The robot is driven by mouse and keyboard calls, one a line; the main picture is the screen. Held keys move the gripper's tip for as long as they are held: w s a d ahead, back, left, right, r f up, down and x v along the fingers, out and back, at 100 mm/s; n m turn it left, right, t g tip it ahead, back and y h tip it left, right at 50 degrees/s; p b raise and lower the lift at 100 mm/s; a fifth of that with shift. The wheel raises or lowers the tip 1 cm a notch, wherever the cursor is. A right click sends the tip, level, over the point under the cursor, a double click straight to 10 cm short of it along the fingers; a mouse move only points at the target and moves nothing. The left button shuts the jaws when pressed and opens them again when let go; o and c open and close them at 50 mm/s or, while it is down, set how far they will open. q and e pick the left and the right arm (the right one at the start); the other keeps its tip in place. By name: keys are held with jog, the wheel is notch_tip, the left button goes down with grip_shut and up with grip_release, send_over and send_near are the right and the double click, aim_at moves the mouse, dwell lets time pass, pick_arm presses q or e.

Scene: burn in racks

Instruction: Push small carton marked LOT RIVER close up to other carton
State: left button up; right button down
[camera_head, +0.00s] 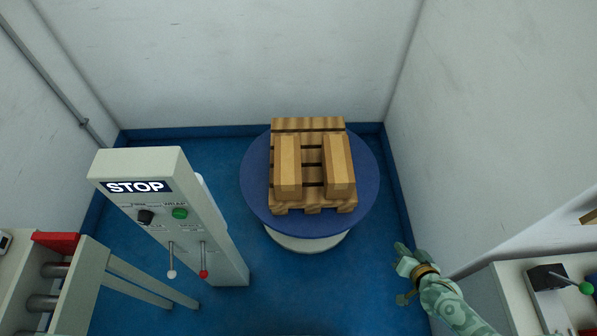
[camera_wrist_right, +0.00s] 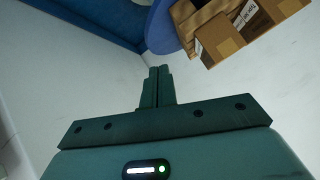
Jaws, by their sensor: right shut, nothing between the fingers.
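Two brown cartons stand side by side on a wooden pallet (camera_head: 310,126), the left carton (camera_head: 287,165) and the right carton (camera_head: 338,163), with a gap of bare slats between them. No lot marking is readable in the head view, so I cannot tell which is LOT RIVER. Cartons also show in the right wrist view (camera_wrist_right: 219,42), with white labels too small to read surely. My right gripper (camera_head: 403,260) is low at the right, well apart from the pallet. Its fingers (camera_wrist_right: 159,72) are together and empty. My left gripper is out of view.
The pallet sits on a round blue turntable (camera_head: 256,197). A control post (camera_head: 170,215) with a STOP sign and levers stands at the left, near a roller conveyor (camera_head: 55,270). White walls close in the back and right. Blue floor is free between turntable and gripper.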

pick_arm(q)
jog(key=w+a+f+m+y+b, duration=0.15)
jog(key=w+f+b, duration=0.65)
jog(key=b, duration=1.6)
pick_arm(e)
jog(key=w+a+f+m+t+y, duration=0.1)
jog(key=w+f+m+t+y, duration=0.3)
jog(key=w, duration=0.6)
jog(key=w+a+f+m+t+h, duration=0.1)
jog(key=w+m+t, duration=0.2)
jog(key=w+m, duration=0.5)
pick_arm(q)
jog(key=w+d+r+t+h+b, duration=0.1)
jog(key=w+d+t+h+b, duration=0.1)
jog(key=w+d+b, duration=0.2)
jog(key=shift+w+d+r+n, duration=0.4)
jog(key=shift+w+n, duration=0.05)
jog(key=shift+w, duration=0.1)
pick_arm(e)
jog(key=shift+n, duration=0.4)
jog(key=shift+w+a+r, duration=0.2)
jog(key=shift+w+a, duration=1)
jog(key=shift+w, duration=0.6)
jog(key=shift+w+a+r, duration=0.25)
jog(key=shift+w+a, duration=0.95)
jog(key=shift+w, duration=0.6)
jog(key=shift+w+a+r, duration=0.2)
jog(key=shift+w+a, duration=1)
jog(key=shift+w, duration=0.6)
